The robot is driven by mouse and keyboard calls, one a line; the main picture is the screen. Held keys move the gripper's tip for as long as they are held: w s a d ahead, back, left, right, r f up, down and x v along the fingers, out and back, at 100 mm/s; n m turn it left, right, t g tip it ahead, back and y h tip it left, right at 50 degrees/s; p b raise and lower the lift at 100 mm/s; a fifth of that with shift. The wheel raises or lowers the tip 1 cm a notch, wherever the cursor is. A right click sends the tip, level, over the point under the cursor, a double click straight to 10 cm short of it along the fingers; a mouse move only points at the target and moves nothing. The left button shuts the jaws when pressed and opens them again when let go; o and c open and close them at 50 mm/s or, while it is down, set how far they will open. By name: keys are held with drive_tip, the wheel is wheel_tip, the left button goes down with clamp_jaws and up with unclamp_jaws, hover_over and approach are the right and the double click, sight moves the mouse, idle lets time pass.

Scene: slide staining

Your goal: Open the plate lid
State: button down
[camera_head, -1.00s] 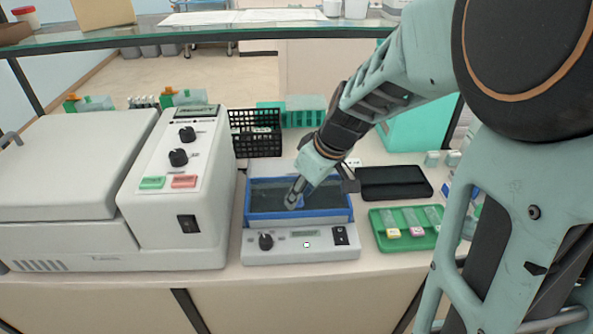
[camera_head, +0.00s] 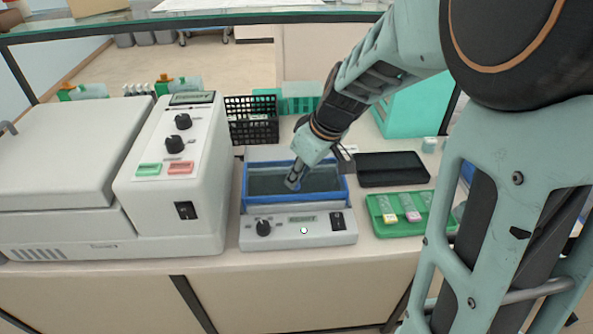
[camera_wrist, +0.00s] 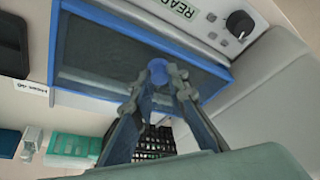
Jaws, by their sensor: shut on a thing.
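The plate lid (camera_head: 267,182) is a dark see-through panel in a blue frame on the small white warming plate (camera_head: 320,231). My gripper also shows in the wrist view (camera_wrist: 159,82). The lid lies over the plate; I cannot tell whether it is slightly raised. My fingers hide part of the lid and knob.
A large white machine (camera_head: 172,212) stands close on the left. A green slide tray (camera_head: 428,224) and a black tray (camera_head: 393,168) lie on the right. A black basket (camera_head: 252,122) stands behind, below a glass shelf (camera_head: 200,20).

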drive_tip(key=w, duration=1.2)
drive_tip(key=c, duration=1.9)
unclamp_jaws()
drive_tip(key=shift+s, duration=0.1)
drive_tip(key=shift+r, duration=0.15)
drive_tip(key=v, duration=1.2)
